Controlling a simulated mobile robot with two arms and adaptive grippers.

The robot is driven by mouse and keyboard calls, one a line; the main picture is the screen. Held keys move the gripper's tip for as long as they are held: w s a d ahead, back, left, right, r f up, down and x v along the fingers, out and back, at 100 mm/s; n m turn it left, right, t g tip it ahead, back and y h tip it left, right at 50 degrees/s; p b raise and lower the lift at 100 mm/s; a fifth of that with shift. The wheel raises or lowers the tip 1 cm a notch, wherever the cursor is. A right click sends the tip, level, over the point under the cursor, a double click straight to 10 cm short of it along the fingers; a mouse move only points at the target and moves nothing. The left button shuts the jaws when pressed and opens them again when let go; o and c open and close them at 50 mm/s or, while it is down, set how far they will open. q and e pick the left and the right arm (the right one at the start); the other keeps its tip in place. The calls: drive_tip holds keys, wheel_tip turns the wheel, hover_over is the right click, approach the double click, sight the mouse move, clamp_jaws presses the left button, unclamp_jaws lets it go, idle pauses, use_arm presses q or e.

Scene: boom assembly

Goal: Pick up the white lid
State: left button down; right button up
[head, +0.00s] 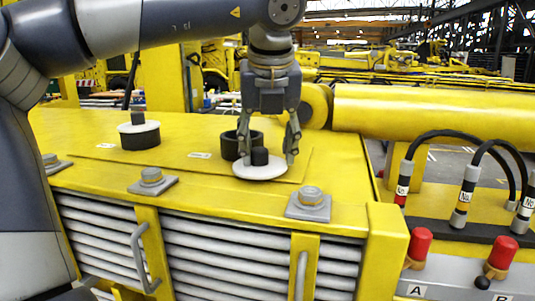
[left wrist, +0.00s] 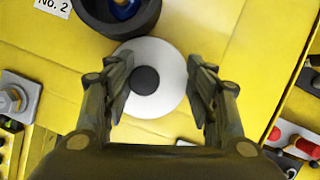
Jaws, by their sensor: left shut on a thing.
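The white lid (head: 258,173) is a flat round disc with a black knob (head: 260,156) on top. It is at the front right of an open black cylindrical port (head: 231,150) on the yellow housing. In the left wrist view the lid (left wrist: 157,105) lies between the fingers (left wrist: 160,90). I cannot tell whether the lid touches the housing. The open port (left wrist: 105,22) shows something blue inside. My right gripper is not in view.
A second white lid (head: 139,127) sits on another black port (head: 140,141) at the left. Bolted grey pads (head: 309,205) line the housing's front edge. Black hoses (head: 460,136) and red-capped connectors (head: 420,244) stand at the right. A yellow boom cylinder (head: 430,112) runs behind.

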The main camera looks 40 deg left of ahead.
use_arm(q)
drive_tip(key=shift+s+a+r+b, duration=0.1)
drive_tip(key=shift+s+r+b, duration=0.1)
drive_tip(key=shift+r+b, duration=0.25)
drive_tip(key=shift+s+a+r+b, duration=0.1)
drive_tip(key=shift+s+r+b, duration=0.1)
drive_tip(key=shift+r+b, duration=0.25)
drive_tip(key=s+d+r+b, duration=0.1)
drive_tip(key=s+d+b, duration=0.1)
drive_tip(key=s, duration=0.5)
drive_tip(key=s+d+r+b, duration=0.1)
drive_tip(key=s+b, duration=0.2)
drive_tip(key=s, duration=0.5)
drive_tip(key=shift+d, duration=0.35)
drive_tip(key=shift+w, duration=0.1)
